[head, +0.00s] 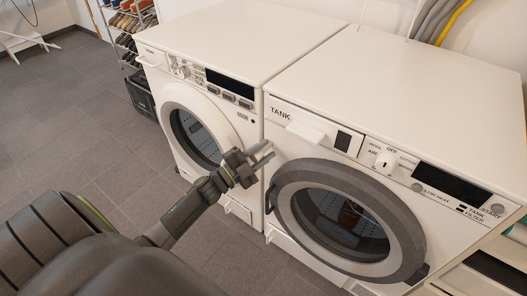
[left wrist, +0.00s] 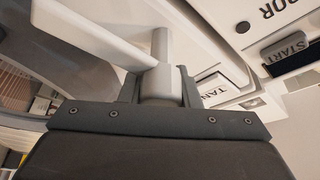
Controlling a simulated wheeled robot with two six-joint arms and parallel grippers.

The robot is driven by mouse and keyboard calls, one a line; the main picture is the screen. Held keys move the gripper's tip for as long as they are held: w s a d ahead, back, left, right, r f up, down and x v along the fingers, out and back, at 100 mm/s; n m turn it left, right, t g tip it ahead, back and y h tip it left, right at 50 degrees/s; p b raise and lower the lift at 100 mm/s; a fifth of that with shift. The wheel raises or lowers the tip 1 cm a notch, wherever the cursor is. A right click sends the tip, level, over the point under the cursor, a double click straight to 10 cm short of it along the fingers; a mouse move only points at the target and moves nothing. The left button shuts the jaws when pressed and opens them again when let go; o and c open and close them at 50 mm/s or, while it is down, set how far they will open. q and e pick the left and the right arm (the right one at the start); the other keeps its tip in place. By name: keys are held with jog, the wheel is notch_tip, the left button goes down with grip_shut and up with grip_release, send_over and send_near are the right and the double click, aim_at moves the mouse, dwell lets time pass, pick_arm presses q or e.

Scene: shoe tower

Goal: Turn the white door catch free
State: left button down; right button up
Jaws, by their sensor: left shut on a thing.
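My left gripper (head: 262,153) comes in from the lower left and is at the front right of the left machine, beside its round door (head: 185,110). In the left wrist view the gripper (left wrist: 160,88) is shut on a pale stub of the white door catch (left wrist: 158,70). A white bar (left wrist: 90,32) runs from there to the upper left. The jaws sit on both sides of the stub. In the head view the gripper hides most of the catch, and its turn angle cannot be told. My right gripper is not in view.
The right machine (head: 420,75) stands close beside, with a dark-ringed door (head: 285,215) and a protruding white TANK drawer handle (head: 305,131). A shoe rack (head: 128,25) stands behind the left machine.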

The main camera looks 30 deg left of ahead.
pick_arm(q)
jog(key=shift+a+f, duration=0.2)
jog(key=shift+f, duration=0.1)
jog(key=c, duration=1.3)
grip_release()
jog(key=shift+o, duration=1.1)
jog(key=shift+a, duration=0.15)
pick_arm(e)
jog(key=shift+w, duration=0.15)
pick_arm(q)
jog(key=shift+r, duration=0.1)
jog(key=v, duration=1.7)
jog(key=shift+s, duration=0.15)
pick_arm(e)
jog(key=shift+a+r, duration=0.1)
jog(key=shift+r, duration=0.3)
